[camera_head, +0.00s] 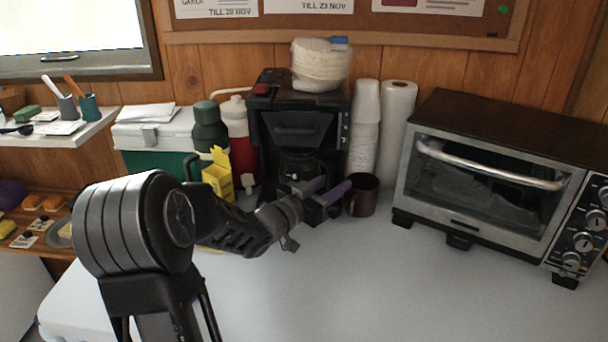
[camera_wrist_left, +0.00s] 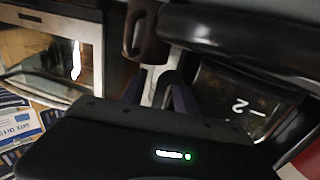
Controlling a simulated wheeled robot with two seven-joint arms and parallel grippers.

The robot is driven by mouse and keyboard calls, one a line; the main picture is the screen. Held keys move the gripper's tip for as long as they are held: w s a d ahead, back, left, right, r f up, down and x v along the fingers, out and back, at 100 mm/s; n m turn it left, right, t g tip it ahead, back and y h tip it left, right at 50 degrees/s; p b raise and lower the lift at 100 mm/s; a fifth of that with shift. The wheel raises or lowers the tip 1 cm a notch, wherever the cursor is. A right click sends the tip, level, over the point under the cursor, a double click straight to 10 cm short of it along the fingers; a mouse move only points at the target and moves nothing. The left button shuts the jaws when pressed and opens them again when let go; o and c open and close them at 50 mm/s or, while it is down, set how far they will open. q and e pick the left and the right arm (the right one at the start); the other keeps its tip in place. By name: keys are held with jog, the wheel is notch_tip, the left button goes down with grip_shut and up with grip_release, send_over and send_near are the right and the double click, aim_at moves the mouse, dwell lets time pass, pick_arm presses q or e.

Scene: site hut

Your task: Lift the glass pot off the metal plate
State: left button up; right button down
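The glass pot (camera_head: 298,163) sits low inside the black coffee maker (camera_head: 300,105), dark and partly covered by my left gripper. In the left wrist view the pot's dark glass (camera_wrist_left: 240,92) shows a white figure 2, right of the fingers. The metal plate beneath it is hidden. My left gripper (camera_head: 328,190), with purple fingertips, is in front of the pot, its fingers apart with a gap between them. My right gripper is out of view.
A dark mug (camera_head: 363,196) stands just right of my left gripper. Stacked cups (camera_head: 364,130) and a paper roll (camera_head: 396,125) stand behind it. A toaster oven (camera_head: 480,190) fills the right. A yellow box (camera_head: 218,178) and flasks stand left. The front tabletop (camera_head: 400,290) is clear.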

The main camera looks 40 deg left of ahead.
pick_arm(q)
jog(key=shift+w, duration=1.1)
jog(key=shift+c, duration=0.5)
grip_shut()
jog(key=shift+r, duration=0.1)
dwell(0.3)
